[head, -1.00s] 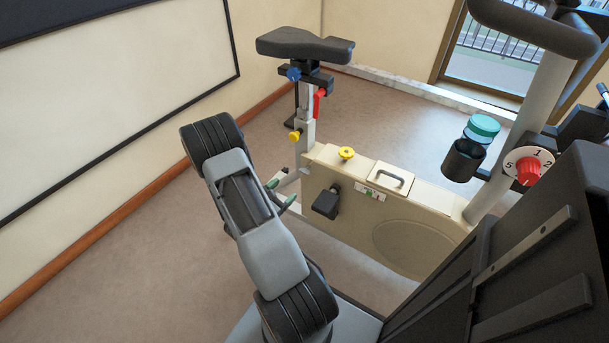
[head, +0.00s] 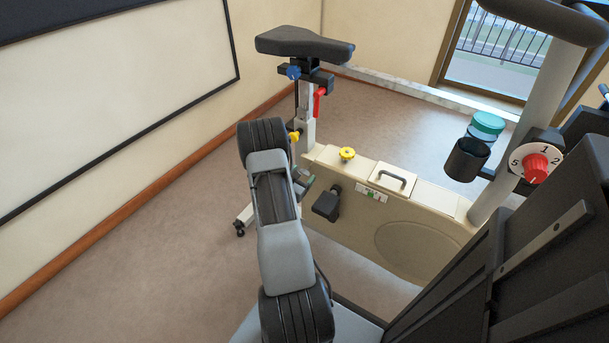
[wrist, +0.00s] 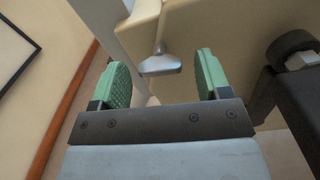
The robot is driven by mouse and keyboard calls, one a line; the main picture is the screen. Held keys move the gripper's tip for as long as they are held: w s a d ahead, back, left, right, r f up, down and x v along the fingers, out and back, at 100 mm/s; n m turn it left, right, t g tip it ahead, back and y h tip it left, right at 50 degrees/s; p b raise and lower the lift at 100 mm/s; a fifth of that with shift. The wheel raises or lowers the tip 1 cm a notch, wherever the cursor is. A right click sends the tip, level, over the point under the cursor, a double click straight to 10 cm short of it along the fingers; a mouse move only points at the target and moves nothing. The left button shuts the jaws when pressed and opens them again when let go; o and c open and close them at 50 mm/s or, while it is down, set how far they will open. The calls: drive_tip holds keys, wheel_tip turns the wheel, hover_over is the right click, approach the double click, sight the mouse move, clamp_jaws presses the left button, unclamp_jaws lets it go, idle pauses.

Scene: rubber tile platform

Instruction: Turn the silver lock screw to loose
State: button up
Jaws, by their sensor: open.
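The silver lock screw (wrist: 160,65) shows in the wrist view as a grey T-shaped handle on a thin stem, against the beige bike body. My gripper (wrist: 162,76) is open, its two green ribbed finger pads on either side of the handle's line. The handle appears ahead of the pads, with a gap on each side and no visible contact. In the head view my gripper (head: 303,182) is partly hidden behind my arm, close to the bike's rear lower frame. The lock screw cannot be made out there.
A dark wheel (wrist: 292,45) is at right in the wrist view. Floor is clear at left.

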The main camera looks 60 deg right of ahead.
drive_tip(key=shift+d, duration=0.8)
drive_tip(key=shift+c, duration=0.4)
drive_tip(key=c, duration=0.8)
drive_tip(key=shift+n, duration=0.9)
drive_tip(key=shift+c, duration=0.2)
drive_tip(key=o, duration=0.9)
